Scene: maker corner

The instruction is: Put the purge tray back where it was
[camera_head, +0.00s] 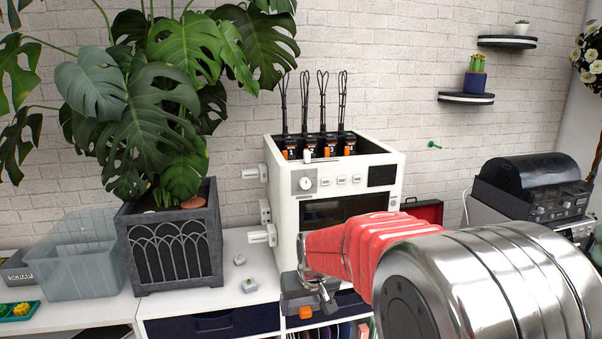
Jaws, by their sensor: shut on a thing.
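My gripper (322,290) is at the lower front of a white machine (285,200), on the end of my red and silver arm. It is shut on a small dark grey tray (296,302), which looks like the purge tray. The tray is in front of the machine's base, near the cabinet's front edge, with an orange spot below it. My arm hides the machine's lower right front and part of the tray. I cannot tell whether the tray touches the machine or the cabinet top.
A plant in a dark planter (172,245) stands left of the machine, with a clear bin (78,262) farther left. A red box (424,209) and a black-lidded device (532,185) are to the right.

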